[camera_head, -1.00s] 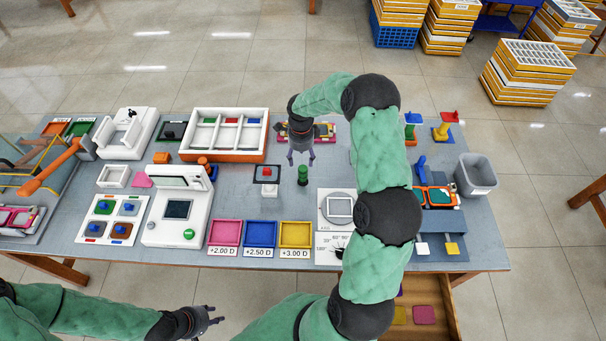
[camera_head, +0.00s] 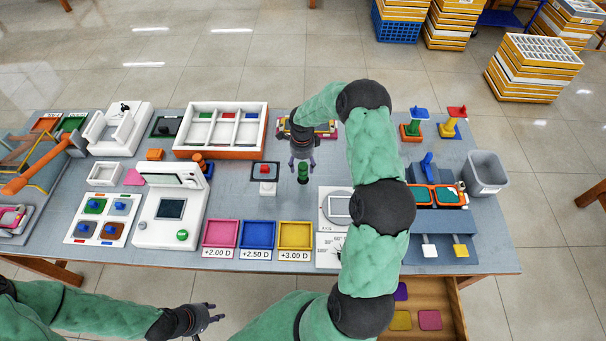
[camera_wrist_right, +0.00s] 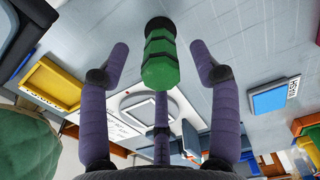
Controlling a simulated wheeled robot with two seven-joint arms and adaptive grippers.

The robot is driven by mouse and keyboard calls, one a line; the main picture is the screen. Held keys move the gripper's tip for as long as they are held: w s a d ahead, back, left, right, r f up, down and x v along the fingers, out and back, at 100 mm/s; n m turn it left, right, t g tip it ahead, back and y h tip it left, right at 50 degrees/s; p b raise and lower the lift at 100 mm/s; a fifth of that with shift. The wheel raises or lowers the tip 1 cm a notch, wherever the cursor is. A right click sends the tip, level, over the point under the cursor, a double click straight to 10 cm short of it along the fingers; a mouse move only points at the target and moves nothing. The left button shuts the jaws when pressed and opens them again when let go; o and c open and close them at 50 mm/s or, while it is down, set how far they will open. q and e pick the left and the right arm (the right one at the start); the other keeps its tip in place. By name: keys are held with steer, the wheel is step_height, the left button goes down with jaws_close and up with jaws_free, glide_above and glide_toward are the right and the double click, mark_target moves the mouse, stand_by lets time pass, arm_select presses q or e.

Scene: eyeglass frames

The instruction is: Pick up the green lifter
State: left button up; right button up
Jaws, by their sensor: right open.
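The green lifter (camera_head: 303,172) stands upright on the table, right of the middle. In the right wrist view it is a dark-ringed green cylinder (camera_wrist_right: 159,55) between my fingers. My right gripper (camera_head: 302,163) is directly above it, pointing down. In the wrist view the right gripper's fingers (camera_wrist_right: 160,70) are spread on both sides of the lifter, with gaps between. My left gripper (camera_head: 212,319) is low in the head view, off the table's front edge and far from the lifter; its fingers look apart.
A red-knobbed block (camera_head: 265,171) stands close to the left of the lifter. Pink, blue and yellow trays (camera_head: 295,235) lie in front. A white axis board (camera_head: 331,222) is to the right. A grey bin (camera_head: 486,175) stands at the table's right end.

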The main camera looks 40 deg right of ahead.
step_height(320, 180, down, 5)
steer(key=shift+s+d+r, duration=0.1)
steer(key=shift+r, duration=0.05)
jaws_close()
